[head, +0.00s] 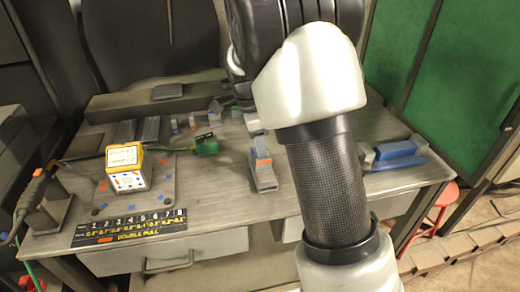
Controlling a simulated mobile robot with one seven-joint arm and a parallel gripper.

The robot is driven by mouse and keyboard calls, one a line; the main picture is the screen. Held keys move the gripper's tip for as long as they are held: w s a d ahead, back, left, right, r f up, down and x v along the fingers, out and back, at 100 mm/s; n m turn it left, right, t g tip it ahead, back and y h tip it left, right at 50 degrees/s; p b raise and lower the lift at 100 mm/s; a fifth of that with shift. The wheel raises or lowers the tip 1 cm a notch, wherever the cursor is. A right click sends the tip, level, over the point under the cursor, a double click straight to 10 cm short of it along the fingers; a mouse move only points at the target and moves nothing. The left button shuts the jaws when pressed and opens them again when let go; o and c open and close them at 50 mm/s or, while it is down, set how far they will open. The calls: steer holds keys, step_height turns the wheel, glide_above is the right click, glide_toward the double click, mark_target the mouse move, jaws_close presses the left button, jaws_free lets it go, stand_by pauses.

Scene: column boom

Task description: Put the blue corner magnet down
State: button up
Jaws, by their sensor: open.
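A small upright piece with a blue upper part and an orange band, which looks like the blue corner magnet (261,146), stands on a grey block-like foot on the grey metal workbench (225,190), left of my forearm. My gripper (252,122) is mostly hidden by my arm; what seems to be a pale fingertip shows just above the blue piece. It is open. I cannot tell whether it touches the piece.
A yellow-and-white box (126,167) stands on a plate at the left. A green part (205,144) and several small clamps lie towards the back. Blue blocks (396,150) lie at the right, near a red stool (446,194).

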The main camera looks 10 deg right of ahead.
mark_target(254, 150)
step_height(254, 150, up, 12)
steer(key=a+p, duration=0.2)
steer(key=s+d+r+n+t+y, duration=0.1)
steer(key=s+r+n, duration=0.3)
steer(key=s, duration=0.2)
steer(key=s+d+r+n+t+y, duration=0.1)
steer(key=s+r+n+t, duration=0.2)
steer(key=s, duration=0.4)
steer(key=s+f+n+t, duration=0.1)
steer(key=s+n, duration=1)
steer(key=s, duration=0.1)
steer(key=shift+f+t, duration=0.3)
steer(key=shift+f, duration=0.05)
steer(key=shift+r, duration=0.1)
step_height(254, 150, up, 13)
steer(key=p, duration=1.3)
steer(key=shift+r+p, duration=0.2)
steer(key=shift+p, duration=0.2)
steer(key=shift+o, duration=0.5)
